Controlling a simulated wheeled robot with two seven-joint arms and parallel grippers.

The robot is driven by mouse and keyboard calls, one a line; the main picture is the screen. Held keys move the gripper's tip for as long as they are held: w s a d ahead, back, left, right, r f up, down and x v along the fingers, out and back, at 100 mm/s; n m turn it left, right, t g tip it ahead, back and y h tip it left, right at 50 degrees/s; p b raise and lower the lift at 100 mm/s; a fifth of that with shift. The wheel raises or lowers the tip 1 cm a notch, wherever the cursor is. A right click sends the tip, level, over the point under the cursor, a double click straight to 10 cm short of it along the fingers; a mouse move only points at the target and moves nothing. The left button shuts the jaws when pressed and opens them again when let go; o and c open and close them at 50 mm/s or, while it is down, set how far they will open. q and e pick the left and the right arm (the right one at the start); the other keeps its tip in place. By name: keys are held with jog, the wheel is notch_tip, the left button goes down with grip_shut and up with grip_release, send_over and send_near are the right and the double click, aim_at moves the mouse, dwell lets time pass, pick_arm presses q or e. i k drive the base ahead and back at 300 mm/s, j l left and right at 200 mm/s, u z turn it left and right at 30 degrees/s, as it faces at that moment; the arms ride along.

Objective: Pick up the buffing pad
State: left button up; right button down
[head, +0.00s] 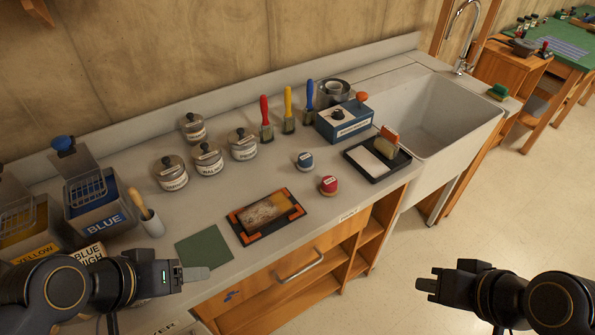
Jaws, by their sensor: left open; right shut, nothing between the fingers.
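No object's label can be read as the buffing pad. The candidates are a round blue-topped pad (305,161) and a round red-topped pad (328,186), both on the counter. Their small labels are too small to read. A yellowish block with an orange part (386,147) sits on the black tray (376,176). My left gripper (196,273) is open and empty over the counter's front edge, just below the green square sheet (204,247). It is well left of the round pads. My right gripper (424,285) is shut and empty, out over the floor to the right.
A stained plate (262,214) lies in a black holder with orange corners (242,234). Labelled jars (207,158), upright brushes (289,110) and a blue box (343,124) stand behind. Blue (95,215) and yellow bins are left. A sink (447,112) is right.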

aim_at(305, 162)
jog(key=i+l+u, duration=0.25)
jog(key=l, duration=0.4)
jog(key=i+l+u, duration=0.1)
jog(key=i+l, duration=0.15)
jog(key=i+l+u, duration=0.1)
jog(key=l, duration=0.35)
jog(key=i+l+u, duration=0.15)
jog(key=l, duration=0.2)
jog(key=i+l+u, duration=0.1)
jog(key=l, duration=0.3)
jog(key=i, duration=0.05)
